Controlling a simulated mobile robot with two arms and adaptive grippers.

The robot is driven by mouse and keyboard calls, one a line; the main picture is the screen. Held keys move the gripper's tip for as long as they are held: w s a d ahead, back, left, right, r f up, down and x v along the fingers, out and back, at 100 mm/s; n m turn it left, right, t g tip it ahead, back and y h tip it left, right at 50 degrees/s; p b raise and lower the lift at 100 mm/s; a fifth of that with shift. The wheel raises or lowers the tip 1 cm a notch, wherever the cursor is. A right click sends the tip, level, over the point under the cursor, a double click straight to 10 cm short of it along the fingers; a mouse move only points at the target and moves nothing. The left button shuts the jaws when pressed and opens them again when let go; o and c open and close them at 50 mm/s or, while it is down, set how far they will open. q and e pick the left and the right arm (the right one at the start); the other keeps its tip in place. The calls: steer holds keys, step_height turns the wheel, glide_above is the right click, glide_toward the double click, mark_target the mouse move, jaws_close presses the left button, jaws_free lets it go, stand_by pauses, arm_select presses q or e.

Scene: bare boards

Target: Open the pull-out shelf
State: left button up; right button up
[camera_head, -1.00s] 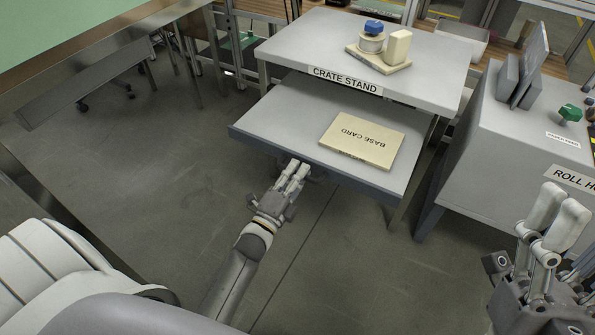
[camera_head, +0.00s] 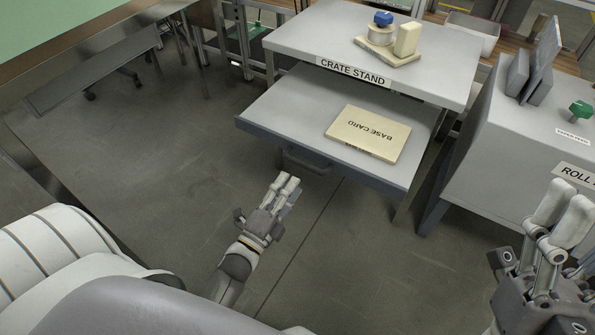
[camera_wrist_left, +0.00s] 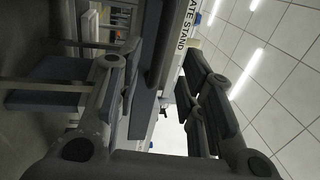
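The pull-out shelf (camera_head: 290,110) stands well out from under the grey top of the crate stand (camera_head: 352,72). A dark handle (camera_head: 306,161) hangs at the middle of its front edge. My left gripper (camera_head: 286,182) is below and in front of the handle, apart from it. In the left wrist view, my left gripper (camera_wrist_left: 160,95) has its fingers spread with nothing held between them. My right gripper (camera_head: 566,205) is at the right edge, pointing up, away from the shelf; its finger gap does not show clearly.
A board with a blue-topped roll (camera_head: 382,36) and a cream block (camera_head: 407,39) sits on the stand. A grey cabinet (camera_head: 485,150) stands close on the right. The floor (camera_head: 150,190) in front and left is clear.

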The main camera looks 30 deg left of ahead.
arm_select(q)
steer(key=shift+s+a+f, duration=0.1)
steer(key=shift+s+f, duration=0.1)
steer(key=shift+s, duration=0.85)
steer(key=shift+s+f, duration=0.2)
steer(key=shift+s, duration=0.85)
